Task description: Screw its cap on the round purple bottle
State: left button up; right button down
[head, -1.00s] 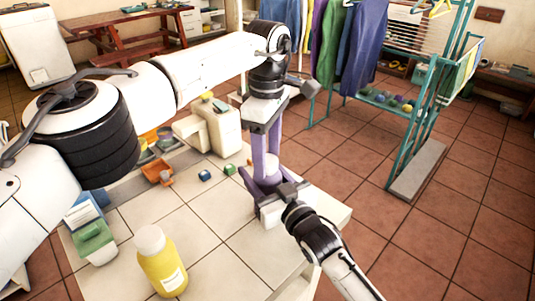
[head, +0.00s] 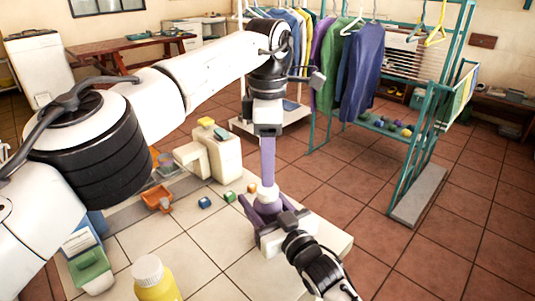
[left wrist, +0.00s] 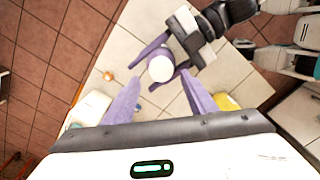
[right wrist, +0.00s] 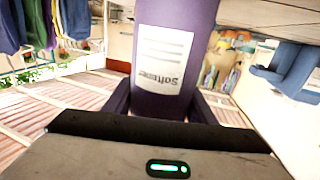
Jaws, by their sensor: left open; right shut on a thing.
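The round purple bottle (right wrist: 165,40), with a white label reading "Softener", stands between the fingers of my right gripper (right wrist: 162,100), which is shut on it. In the head view my right gripper (head: 264,208) holds it over the tiled counter. A pale round cap (left wrist: 161,68) sits at the bottle's top; how tightly it sits cannot be told. My left gripper (head: 268,182) points straight down above it, open. In the left wrist view its two fingers stand on either side of the cap, apart from it. In the head view these fingers overlap edge-on, and most of the bottle is hidden.
A yellow bottle with a white cap (head: 148,268) stands at the counter's near side. Blue (head: 204,202), green (head: 230,196) and orange (head: 252,188) blocks lie left of my grippers. A cream machine (head: 218,155) stands behind. The counter's middle is clear.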

pick_arm(q)
jog(key=n, duration=0.2)
jog(key=r+n, duration=0.1)
jog(key=n, duration=0.4)
jog(key=shift+r, duration=0.25)
jog(key=n, duration=0.3)
jog(key=r+n, duration=0.1)
jog(key=n, duration=0.2)
jog(key=shift+s+n, duration=0.1)
jog(key=shift+n, duration=0.2)
send_over(269, 212)
jog(key=w, duration=0.3)
jog(key=shift+a+f, duration=0.15)
jog(key=shift+f, duration=3.9)
jog(key=c, duration=1.1)
jog(key=shift+o, duration=0.2)
jog(key=o, duration=1.2)
